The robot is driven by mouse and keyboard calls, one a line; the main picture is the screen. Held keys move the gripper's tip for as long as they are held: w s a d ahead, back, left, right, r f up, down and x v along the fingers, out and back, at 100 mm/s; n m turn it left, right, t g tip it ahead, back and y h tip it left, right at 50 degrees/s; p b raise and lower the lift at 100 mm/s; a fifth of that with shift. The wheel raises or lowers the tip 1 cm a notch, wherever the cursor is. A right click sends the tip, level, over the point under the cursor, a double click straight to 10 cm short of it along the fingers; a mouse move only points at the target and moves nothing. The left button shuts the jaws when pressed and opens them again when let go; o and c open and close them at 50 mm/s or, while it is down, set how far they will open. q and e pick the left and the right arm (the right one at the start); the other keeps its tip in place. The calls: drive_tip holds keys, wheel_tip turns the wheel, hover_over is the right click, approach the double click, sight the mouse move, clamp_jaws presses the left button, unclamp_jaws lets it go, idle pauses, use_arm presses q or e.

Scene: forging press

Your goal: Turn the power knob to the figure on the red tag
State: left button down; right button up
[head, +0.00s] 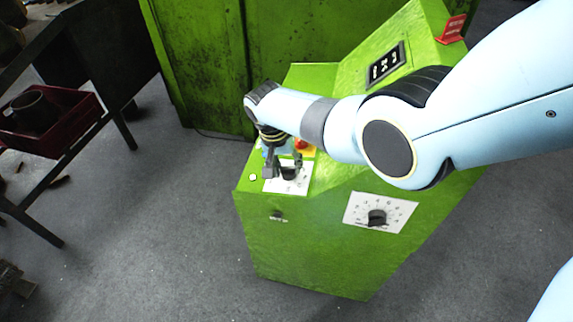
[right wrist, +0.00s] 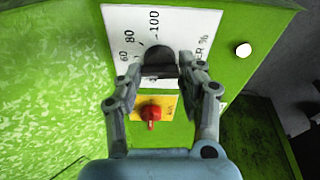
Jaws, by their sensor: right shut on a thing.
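The black power knob (right wrist: 158,62) sits on a white scale plate (right wrist: 118,22) in the right wrist view. The figures 60, 80 and 100 and the letters "ER %" show. My right gripper (right wrist: 160,72) has its fingers on either side of the knob and is shut on it. Where the knob points is hard to tell. In the head view my right gripper (head: 283,170) is over the plate (head: 296,185) on the console's top. The red tag (head: 452,29) stands at the console's upper right; its figure is too small to read. My left gripper is not in view.
A red knob on a yellow plate (right wrist: 137,103) is close by. The green console (head: 325,260) has another dial (head: 377,217) on its front and a dark display (head: 386,64). A bench with a red crate (head: 75,130) stands at left. The grey floor between is mostly clear.

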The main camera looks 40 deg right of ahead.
drive_tip(key=shift+m, duration=0.5)
drive_tip(key=o, duration=1.1)
drive_tip(key=shift+o, duration=0.2)
drive_tip(key=v, duration=1.2)
drive_tip(key=shift+w+a, duration=0.1)
